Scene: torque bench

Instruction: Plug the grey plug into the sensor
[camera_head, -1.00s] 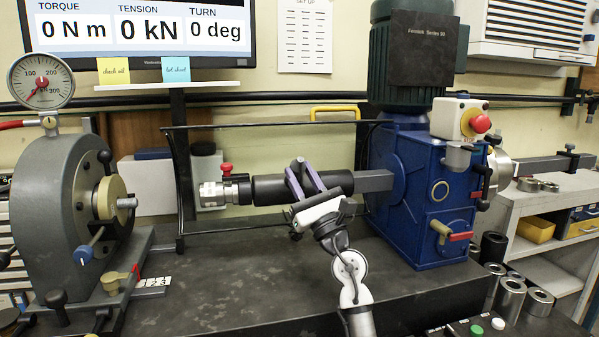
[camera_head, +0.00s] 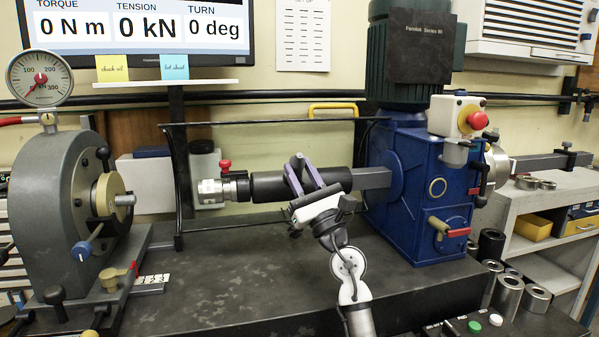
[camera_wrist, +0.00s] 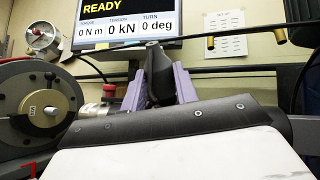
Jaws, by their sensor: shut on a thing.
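My gripper (camera_head: 303,165), with purple fingers, is raised in front of the long black cylinder on the bench machine. In the wrist view its fingers (camera_wrist: 162,82) are closed on a dark grey piece (camera_wrist: 158,74) with a rounded top, which I take to be the grey plug. In the head view the held piece is hard to make out. The black cylinder (camera_head: 268,187) lies level and joins a silver ribbed collar (camera_head: 210,192) with a red knob (camera_head: 225,165). I cannot tell for sure which part is the sensor, and no socket shows clearly.
A blue gearbox (camera_head: 410,190) stands right of my gripper. A grey chuck housing (camera_head: 58,195) with a dial stands left. A dark frame with a yellow handle (camera_head: 333,107) is behind the cylinder. The dark bench top (camera_head: 235,270) is clear left of my arm.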

